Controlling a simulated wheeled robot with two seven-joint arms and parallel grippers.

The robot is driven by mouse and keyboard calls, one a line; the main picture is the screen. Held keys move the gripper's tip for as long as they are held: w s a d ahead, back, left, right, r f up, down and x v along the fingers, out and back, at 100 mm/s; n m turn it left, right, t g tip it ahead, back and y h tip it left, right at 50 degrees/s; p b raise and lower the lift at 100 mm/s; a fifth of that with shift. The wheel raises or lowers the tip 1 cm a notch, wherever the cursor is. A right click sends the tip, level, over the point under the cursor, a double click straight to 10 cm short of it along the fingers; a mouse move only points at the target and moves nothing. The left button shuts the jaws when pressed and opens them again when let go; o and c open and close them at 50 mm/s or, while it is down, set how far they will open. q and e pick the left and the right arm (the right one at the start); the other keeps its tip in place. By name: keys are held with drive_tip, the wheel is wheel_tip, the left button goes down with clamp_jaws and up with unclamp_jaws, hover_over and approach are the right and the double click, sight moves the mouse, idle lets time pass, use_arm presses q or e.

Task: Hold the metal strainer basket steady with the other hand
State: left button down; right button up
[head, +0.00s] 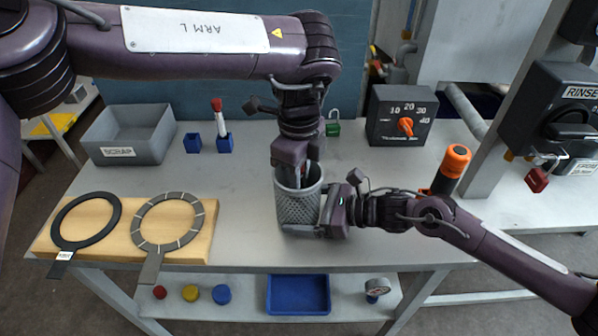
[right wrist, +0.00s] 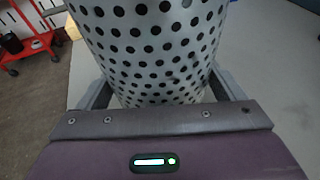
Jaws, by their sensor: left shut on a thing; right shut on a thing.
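The metal strainer basket (head: 297,206) is a perforated grey cylinder standing upright on the table near its front edge. My right gripper (head: 318,218) comes in from the right and is shut around the basket's lower side. In the right wrist view the basket (right wrist: 155,45) fills the space between the two fingers of the right gripper (right wrist: 160,98). My left gripper (head: 300,172) points down at the basket's open top, its fingertips inside or just at the rim.
A grey scrap bin (head: 130,135), blue holders (head: 224,144) and a timer box (head: 402,115) stand at the back. A wooden board (head: 120,250) with two ring gauges lies at left. An orange-capped tool (head: 455,160) stands close behind my right arm. The table's middle left is clear.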

use_arm(q)
drive_tip(key=shift+r, duration=0.2)
drive_tip(key=shift+r, duration=0.55)
drive_tip(key=shift+r, duration=0.1)
drive_tip(key=shift+r, duration=0.55)
drive_tip(key=shift+r, duration=0.1)
drive_tip(key=shift+r, duration=0.6)
drive_tip(key=shift+r, duration=0.15)
